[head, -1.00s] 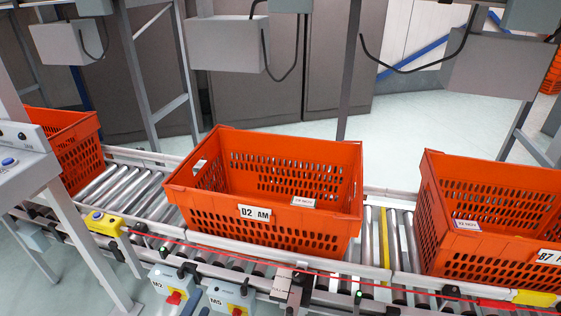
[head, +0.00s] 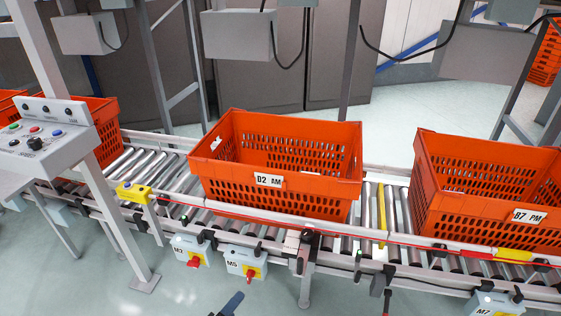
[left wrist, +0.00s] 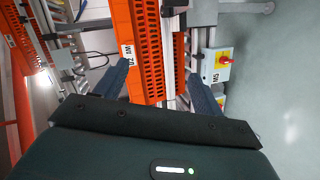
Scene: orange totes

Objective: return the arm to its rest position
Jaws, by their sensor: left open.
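My left gripper (head: 232,303) shows only as a dark blue fingertip at the bottom edge of the head view. In the left wrist view its two dark blue fingers (left wrist: 160,87) stand wide apart with nothing held between them. Beyond them is the orange tote labelled D2 AM (head: 310,187), which also shows in the left wrist view (left wrist: 147,50). The tote sits upright on the roller conveyor (head: 372,215), and the gripper is in front of the conveyor, apart from the tote. My right gripper is not seen.
Another orange tote (head: 470,215) stands at the right and one (head: 105,112) at the left, behind a control panel (head: 45,140) on a post. Switch boxes with red knobs (head: 247,262) hang along the conveyor's front. Grey boxes (head: 238,35) hang above. Floor in front is clear.

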